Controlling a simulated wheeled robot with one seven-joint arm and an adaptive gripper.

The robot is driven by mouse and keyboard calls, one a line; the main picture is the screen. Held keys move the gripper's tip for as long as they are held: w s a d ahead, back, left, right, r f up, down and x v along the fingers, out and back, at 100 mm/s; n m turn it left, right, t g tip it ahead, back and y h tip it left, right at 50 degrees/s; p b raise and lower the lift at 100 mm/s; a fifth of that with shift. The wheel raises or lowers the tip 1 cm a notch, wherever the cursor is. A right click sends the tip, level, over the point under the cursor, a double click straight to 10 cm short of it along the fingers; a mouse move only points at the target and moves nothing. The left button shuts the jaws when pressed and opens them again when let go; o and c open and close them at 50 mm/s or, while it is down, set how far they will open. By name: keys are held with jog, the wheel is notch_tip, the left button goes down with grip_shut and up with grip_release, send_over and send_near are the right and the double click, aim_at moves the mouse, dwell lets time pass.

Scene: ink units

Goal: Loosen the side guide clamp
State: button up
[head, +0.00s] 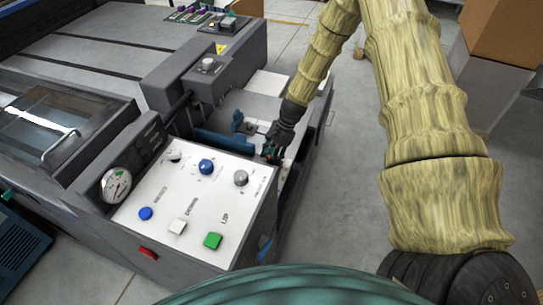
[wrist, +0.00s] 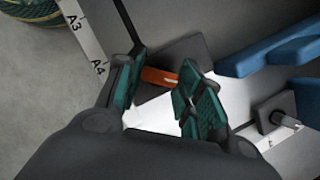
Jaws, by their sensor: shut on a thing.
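The side guide clamp is a dark block (wrist: 188,52) with an orange lever (wrist: 158,77) in the wrist view, beside the scale strip (wrist: 88,38) marked A3 and A4. My gripper (wrist: 160,92) has its teal-padded fingers on either side of the orange lever and is shut on it. The fingers hide the lever's ends. In the head view my gripper (head: 271,153) is low in the feed tray, behind the control panel; the lever there is too small and covered to make out.
White paper (wrist: 155,117) lies under the fingers. The control panel (head: 190,205) with buttons and knobs stands close in front of my gripper. Cardboard boxes (head: 503,32) stand at the far right.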

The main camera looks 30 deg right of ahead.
jog(key=n+g, duration=0.1)
jog(key=n, duration=0.1)
jog(key=n+g, duration=0.1)
jog(key=n, duration=0.2)
jog(key=shift+w+h, duration=0.2)
jog(key=shift+h, duration=0.1)
jog(key=n+g, duration=0.1)
jog(key=n, duration=0.2)
jog(key=shift+a+n+h, duration=0.1)
jog(key=shift+n+h, duration=0.2)
jog(key=shift+h, duration=0.1)
jog(key=n+g+h, duration=0.1)
jog(key=n, duration=0.3)
jog(key=shift+w+b, duration=0.1)
jog(key=shift+b, duration=0.25)
jog(key=shift+a+n+h, duration=0.1)
jog(key=shift+n+h, duration=0.8)
jog(key=shift+n, duration=1.3)
jog(key=o, duration=1)
jog(key=shift+r, duration=0.1)
jog(key=v, duration=1.1)
jog(key=shift+w+r+g, duration=0.3)
jog(key=shift+w, duration=0.1)
